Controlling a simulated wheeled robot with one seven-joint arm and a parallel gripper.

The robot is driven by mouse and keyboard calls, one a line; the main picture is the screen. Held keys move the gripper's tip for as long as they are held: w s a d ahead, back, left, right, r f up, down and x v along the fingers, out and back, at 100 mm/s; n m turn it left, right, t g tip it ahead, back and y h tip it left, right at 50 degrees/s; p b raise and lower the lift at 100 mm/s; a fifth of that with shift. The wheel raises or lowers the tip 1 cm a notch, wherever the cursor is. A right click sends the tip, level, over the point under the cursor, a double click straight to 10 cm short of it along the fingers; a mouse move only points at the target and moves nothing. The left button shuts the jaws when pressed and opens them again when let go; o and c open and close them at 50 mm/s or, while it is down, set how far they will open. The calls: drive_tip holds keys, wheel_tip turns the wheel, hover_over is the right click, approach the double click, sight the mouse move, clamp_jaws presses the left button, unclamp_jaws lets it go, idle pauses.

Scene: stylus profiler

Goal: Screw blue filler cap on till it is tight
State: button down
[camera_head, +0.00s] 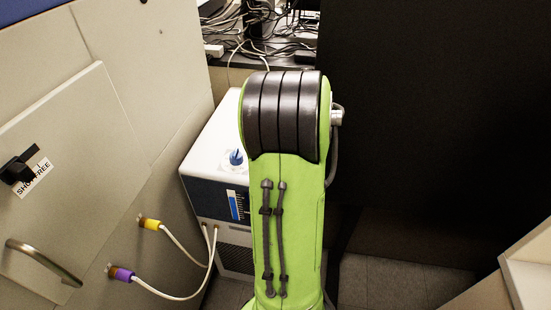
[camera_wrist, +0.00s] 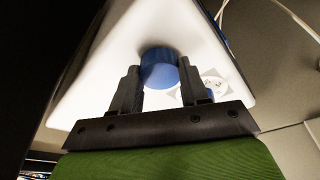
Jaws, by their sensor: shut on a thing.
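The blue filler cap (camera_wrist: 159,68) sits at the white top of the chiller-like box (camera_wrist: 112,65) in the wrist view. My gripper (camera_wrist: 158,80) has one dark finger on each side of the cap and is shut on it. The cap's lower side, its thread and its seat are hidden, so I cannot tell how tight it is. In the head view my green arm hides the gripper and the cap. The box (camera_head: 212,150) shows there partly, left of my arm.
A small blue knob (camera_head: 236,157) on a white disc is on the box top, close to my arm. White hoses run from the box to a yellow fitting (camera_head: 149,224) and a purple fitting (camera_head: 122,273) on the left cabinet. A dark panel (camera_head: 430,100) stands at right.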

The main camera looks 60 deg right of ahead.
drive_tip(key=shift+r, duration=0.1)
drive_tip(key=m, duration=0.2)
drive_tip(key=m+h, duration=0.1)
drive_tip(key=m, duration=0.3)
drive_tip(key=shift+w+a+r+g+h, duration=0.1)
drive_tip(key=shift+w+a+g+h, duration=0.1)
drive_tip(key=shift+w+g+h, duration=0.15)
drive_tip(key=m+g, duration=0.1)
drive_tip(key=m, duration=0.2)
drive_tip(key=shift+s+d+h+p, duration=0.1)
drive_tip(key=shift+h+p, duration=0.15)
drive_tip(key=shift+p, duration=0.15)
drive_tip(key=m, duration=0.3)
drive_tip(key=m+g+p, duration=0.1)
drive_tip(key=shift+w+m, duration=0.25)
drive_tip(key=shift+m, duration=0.15)
drive_tip(key=m+g, duration=0.1)
drive_tip(key=m, duration=0.3)
drive_tip(key=shift+m+p, duration=0.3)
drive_tip(key=shift+p, duration=0.1)
